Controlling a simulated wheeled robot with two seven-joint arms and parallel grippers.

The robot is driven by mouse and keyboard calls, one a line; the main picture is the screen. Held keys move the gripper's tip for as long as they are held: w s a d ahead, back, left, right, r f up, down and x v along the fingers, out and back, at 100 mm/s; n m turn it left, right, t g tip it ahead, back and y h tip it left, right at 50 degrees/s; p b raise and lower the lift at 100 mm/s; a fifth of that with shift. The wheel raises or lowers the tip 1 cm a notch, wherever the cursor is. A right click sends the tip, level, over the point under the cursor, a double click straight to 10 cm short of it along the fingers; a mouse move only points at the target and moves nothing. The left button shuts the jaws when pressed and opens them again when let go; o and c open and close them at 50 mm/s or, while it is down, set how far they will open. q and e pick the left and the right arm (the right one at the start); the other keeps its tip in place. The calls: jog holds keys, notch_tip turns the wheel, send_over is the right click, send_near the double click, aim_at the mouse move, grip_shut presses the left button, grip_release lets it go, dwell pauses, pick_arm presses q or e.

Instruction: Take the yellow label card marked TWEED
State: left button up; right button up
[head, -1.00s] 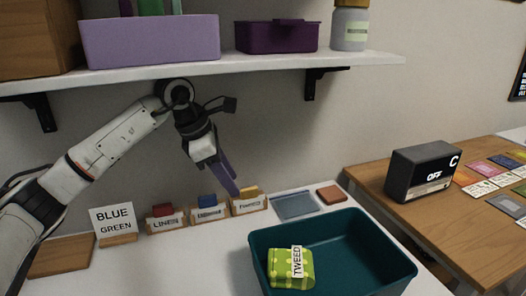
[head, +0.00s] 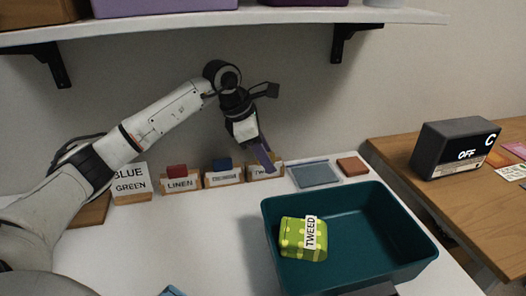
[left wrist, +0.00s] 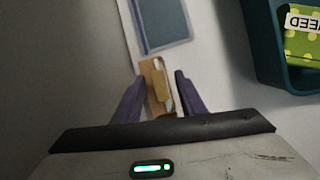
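The yellow card (left wrist: 160,84) sits in a small wooden holder (left wrist: 150,68) in the left wrist view. In the head view this holder (head: 254,174) is the rightmost of the row; its front label is partly covered by my finger and only its start, like "TW", can be made out. My left gripper (head: 268,165) reaches down at this holder. In the left wrist view its two purple fingers (left wrist: 157,88) stand apart on either side of the yellow card, with a gap visible on the right. My right gripper is not seen.
Holders with a red card (head: 177,171) marked LINEN and a blue card (head: 222,164) stand to the left. A teal bin (head: 400,215) holds a green dotted bundle (head: 292,240) tagged TWEED. A blue-grey tray (head: 314,174) lies right of the holders. A shelf (head: 200,31) hangs above.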

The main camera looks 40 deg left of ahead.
pick_arm(q)
grip_shut()
jog(key=c, duration=0.7)
grip_release()
jog(key=shift+r, duration=0.1)
grip_shut()
jog(key=shift+r, duration=0.1)
jog(key=shift+w+a+r+p, duration=0.1)
jog(key=shift+a+r+p, duration=0.05)
jog(key=shift+r+p, duration=2.05)
jog(key=shift+r, duration=0.2)
jog(key=shift+r, duration=0.1)
